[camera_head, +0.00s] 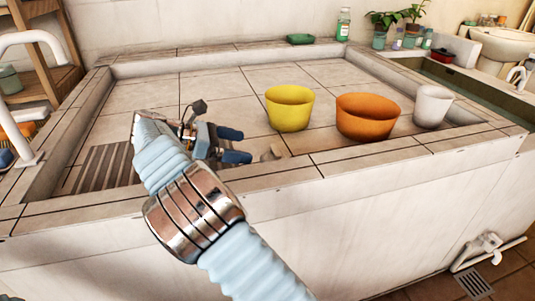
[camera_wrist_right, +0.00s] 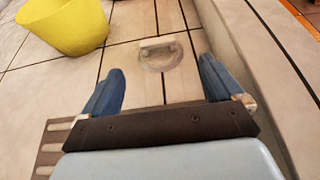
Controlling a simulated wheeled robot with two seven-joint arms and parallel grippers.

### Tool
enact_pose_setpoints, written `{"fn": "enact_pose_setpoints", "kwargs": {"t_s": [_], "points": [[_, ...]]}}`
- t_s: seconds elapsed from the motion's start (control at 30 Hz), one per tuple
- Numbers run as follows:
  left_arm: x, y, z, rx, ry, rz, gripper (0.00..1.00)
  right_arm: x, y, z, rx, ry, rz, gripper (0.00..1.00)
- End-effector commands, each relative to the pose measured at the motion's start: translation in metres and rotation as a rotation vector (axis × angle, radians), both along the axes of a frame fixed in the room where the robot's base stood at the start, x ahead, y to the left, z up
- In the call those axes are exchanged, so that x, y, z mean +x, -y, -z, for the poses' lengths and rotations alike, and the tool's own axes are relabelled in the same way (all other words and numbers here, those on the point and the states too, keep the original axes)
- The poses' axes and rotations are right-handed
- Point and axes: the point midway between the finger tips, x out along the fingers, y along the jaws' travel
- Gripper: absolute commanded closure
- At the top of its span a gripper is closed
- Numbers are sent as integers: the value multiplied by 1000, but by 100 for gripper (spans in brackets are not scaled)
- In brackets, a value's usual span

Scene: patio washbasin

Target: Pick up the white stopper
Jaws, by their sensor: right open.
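The white stopper (camera_wrist_right: 158,44), a pale disc with a raised tab, lies on the tiled basin floor in the right wrist view. It shows between and just beyond the blue fingertips of my right gripper (camera_wrist_right: 162,72). In the head view the stopper (camera_head: 272,153) is a small beige shape close to the basin's front wall, just right of the fingertips. My right gripper (camera_head: 246,145) is open, with nothing between its fingers. I cannot tell its exact height above the floor. My left gripper is not in view.
A yellow bucket (camera_head: 289,108), an orange bucket (camera_head: 366,117) and a white cup (camera_head: 432,106) stand to the right in the basin. The front rim (camera_head: 380,148) runs close beside the stopper. A slatted drain board (camera_head: 100,166) lies at left. The back floor is clear.

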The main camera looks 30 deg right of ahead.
Motion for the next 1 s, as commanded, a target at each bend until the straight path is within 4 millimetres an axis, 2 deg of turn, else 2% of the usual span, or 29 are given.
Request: {"fn": "enact_pose_setpoints", "kwargs": {"t_s": [0.2, 0.47, 0.7, 1.0], "points": [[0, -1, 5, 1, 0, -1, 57, -9, 40, 17, 0, -2, -1, 6], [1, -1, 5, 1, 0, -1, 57, -14, 63, 25, 1, -1, -2, 6], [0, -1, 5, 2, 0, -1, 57, -20, 96, 38, 2, -2, -2, 6], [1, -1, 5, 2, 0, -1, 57, -20, 101, 40, 2, 0, -4, 8]]}}
